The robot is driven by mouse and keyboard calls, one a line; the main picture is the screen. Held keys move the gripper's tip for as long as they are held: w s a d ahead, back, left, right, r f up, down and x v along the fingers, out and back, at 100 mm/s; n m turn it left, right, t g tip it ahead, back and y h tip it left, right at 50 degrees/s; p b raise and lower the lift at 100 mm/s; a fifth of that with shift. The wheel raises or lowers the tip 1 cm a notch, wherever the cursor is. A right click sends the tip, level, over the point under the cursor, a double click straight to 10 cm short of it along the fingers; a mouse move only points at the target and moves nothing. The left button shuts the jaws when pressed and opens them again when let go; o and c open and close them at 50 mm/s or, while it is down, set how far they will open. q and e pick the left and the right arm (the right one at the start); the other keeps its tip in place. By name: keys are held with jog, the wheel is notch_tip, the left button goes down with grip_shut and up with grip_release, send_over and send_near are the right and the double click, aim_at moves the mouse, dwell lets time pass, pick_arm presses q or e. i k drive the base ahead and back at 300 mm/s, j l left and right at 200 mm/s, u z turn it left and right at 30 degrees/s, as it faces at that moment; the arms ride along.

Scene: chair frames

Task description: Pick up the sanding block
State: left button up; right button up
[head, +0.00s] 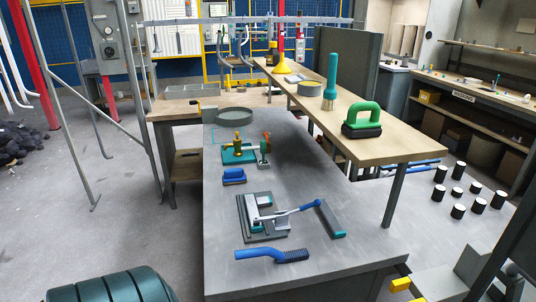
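A block with a green loop handle and a black base (362,120) stands on the raised wooden shelf. A small blue block with a dark underside (233,176) lies on the grey bench top. Either could be the sanding block; I cannot tell which by looks alone. My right gripper (408,292) is at the bottom right, beyond the bench's near right corner, its yellow fingertips apart and nothing between them. Its lower finger is cut off by the picture edge. It is well away from both blocks. My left gripper is not in view.
On the grey bench (310,255) lie a blue-handled brush (272,255), a clamp fixture (262,218) and a teal fixture (240,154). A teal brush (330,82) stands on the wooden shelf (400,148). Several black-and-white cylinders (478,187) stand at the right.

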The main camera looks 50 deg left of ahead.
aim_at(232, 176)
jog(key=k+j+u, duration=0.25)
jog(key=j+u, duration=0.25)
jog(key=j, duration=0.15)
jog(key=u, duration=1.1)
jog(key=z, duration=0.35)
jog(key=i+j+z, duration=0.2)
jog(key=j+z, duration=0.2)
jog(key=i+j+z, duration=0.15)
jog(key=j+z, duration=0.3)
jog(key=i+j+z, duration=0.1)
jog(key=j+z, duration=0.3)
jog(key=l, duration=0.1)
